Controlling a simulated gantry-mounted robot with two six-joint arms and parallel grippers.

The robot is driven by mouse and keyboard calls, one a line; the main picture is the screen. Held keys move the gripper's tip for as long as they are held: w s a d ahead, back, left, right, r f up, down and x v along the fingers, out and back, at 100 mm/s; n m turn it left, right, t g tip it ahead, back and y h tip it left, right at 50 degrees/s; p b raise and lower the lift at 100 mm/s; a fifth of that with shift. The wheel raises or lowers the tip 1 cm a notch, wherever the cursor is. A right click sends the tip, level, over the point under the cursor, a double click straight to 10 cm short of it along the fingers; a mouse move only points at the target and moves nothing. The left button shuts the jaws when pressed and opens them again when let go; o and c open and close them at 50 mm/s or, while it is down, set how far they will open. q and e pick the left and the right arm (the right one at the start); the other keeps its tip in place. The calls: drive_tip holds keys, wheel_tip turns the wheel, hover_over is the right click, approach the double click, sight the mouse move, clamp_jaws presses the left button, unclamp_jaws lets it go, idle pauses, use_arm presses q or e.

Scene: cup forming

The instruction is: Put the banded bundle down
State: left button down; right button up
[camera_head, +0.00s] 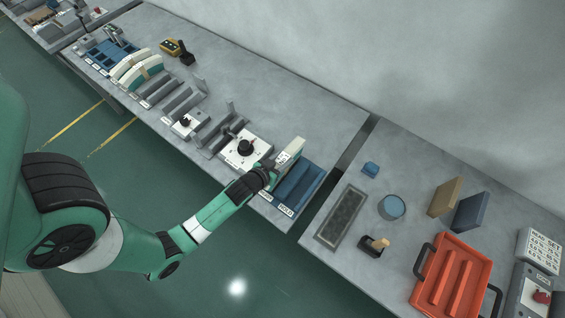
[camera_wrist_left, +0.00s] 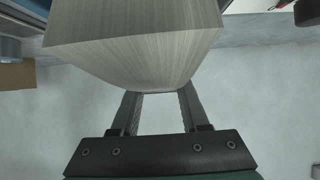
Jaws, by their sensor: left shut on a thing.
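The bundle (camera_head: 293,148) is a pale block with fine layered lines. In the left wrist view the bundle (camera_wrist_left: 135,55) fills the top middle, between and beyond the fingers; no band shows on it there. My left gripper (camera_head: 277,166) is shut on it at the bench's near edge, beside the blue tray. In the left wrist view the fingers (camera_wrist_left: 160,105) reach the bundle's lower edge. The blue tray (camera_head: 309,184) has labels on its front, one seeming to read HOLD. Whether the bundle touches the bench or tray cannot be told. My right gripper is not in view.
A white-topped device with a black knob (camera_head: 245,147) stands just left of the gripper. A second bench holds an orange tray (camera_head: 456,278) and a blue round container (camera_head: 392,207).

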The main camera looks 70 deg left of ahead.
use_arm(q)
wheel_tip(320, 180, down, 2)
drive_tip(key=shift+f, duration=0.1)
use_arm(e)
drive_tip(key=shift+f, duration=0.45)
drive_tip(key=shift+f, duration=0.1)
use_arm(q)
drive_tip(key=shift+f+b, duration=0.1)
drive_tip(key=shift+b, duration=0.3)
drive_tip(key=shift+c, duration=2)
unclamp_jaws()
